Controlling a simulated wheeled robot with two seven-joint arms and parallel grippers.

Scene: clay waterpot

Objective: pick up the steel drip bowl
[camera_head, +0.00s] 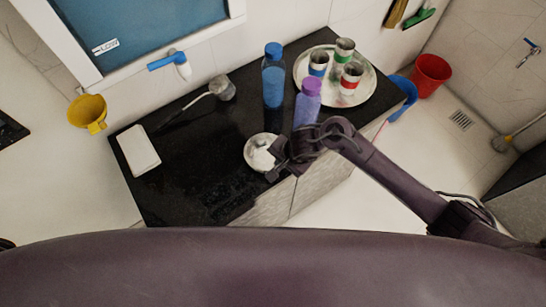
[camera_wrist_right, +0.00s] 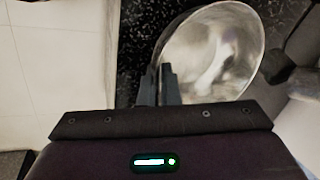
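The steel drip bowl (camera_head: 259,151) is round and shiny, at the front edge of the black counter in the head view. It also shows large in the right wrist view (camera_wrist_right: 215,50), with its open top toward the camera. My right gripper (camera_head: 279,160) is at the bowl's right front side. In the right wrist view its fingers (camera_wrist_right: 158,84) are close together with the bowl's rim between them, one inside and one outside. I cannot tell whether the bowl touches the counter. My left gripper is not in view.
On the black counter (camera_head: 205,160) stand a blue bottle (camera_head: 273,80), a purple-capped bottle (camera_head: 308,103) and a round tray (camera_head: 372,84) with several cups, all behind my right gripper. A white block (camera_head: 139,150) lies at the left. A red bucket (camera_head: 431,75) stands at the right.

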